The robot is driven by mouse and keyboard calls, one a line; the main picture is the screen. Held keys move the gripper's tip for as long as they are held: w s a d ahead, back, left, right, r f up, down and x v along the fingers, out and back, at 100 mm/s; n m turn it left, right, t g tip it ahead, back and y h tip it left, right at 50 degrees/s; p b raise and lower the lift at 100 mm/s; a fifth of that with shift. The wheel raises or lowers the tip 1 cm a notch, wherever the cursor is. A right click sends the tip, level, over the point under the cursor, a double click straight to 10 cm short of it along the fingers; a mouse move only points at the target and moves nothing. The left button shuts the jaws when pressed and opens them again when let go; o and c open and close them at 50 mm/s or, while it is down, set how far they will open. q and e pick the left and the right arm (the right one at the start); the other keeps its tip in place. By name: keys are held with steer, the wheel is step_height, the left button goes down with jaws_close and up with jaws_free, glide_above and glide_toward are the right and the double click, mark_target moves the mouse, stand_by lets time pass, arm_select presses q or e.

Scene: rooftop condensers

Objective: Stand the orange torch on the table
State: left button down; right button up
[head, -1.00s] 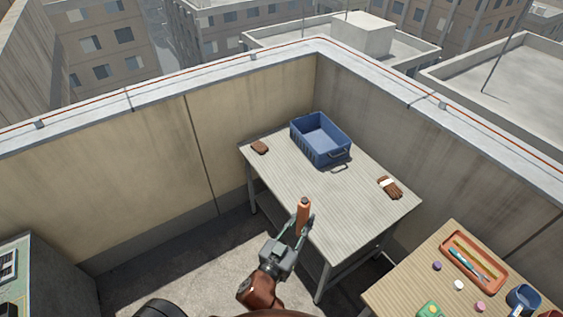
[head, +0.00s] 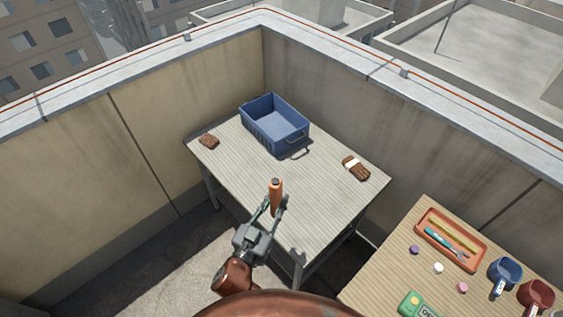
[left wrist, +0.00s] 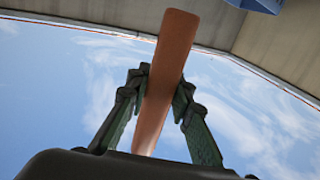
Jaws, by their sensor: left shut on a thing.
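The orange torch (head: 275,192) is held roughly upright in my left gripper (head: 271,205), near the front edge of the grey table (head: 320,205) in the head view. In the left wrist view the torch (left wrist: 168,60) stands between the two green fingers of the left gripper (left wrist: 160,95), which are shut on it. Whether the torch's lower end touches the table or hangs above it, I cannot tell. My right gripper is not in view.
A blue crate (head: 249,128) stands at the table's back. A brown object (head: 208,141) lies at the left corner, a brown glove (head: 356,168) at the right. The table's middle is clear. A second table (head: 385,275) at right holds an orange tray (head: 420,236) and mugs (head: 505,272).

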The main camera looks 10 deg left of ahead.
arm_select(q)
steer(key=s+d+f+m+g+h+b, duration=0.2)
steer(key=d+f+m+g+h+b, duration=0.3)
steer(key=d+f+b, duration=0.6)
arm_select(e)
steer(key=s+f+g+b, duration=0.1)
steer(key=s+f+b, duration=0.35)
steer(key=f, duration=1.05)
arm_select(q)
steer(key=w+f, duration=0.4)
steer(key=w+a+f+t, duration=0.1)
steer(key=w+f, duration=0.3)
steer(key=f, duration=0.1)
steer(key=w+f+t+h+b, duration=0.1)
steer(key=w+f, duration=0.3)
steer(key=shift+w+a+f+n, duration=0.2)
steer(key=shift+w+f+n, duration=0.1)
steer(key=shift+w+f, duration=0.05)
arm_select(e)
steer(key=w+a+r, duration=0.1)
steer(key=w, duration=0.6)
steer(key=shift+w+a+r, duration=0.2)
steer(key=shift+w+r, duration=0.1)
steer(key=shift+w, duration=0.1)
arm_select(q)
steer(key=shift+f, duration=0.2)
steer(key=c, duration=1.7)
jaws_free()
steer(key=shift+f, duration=0.1)
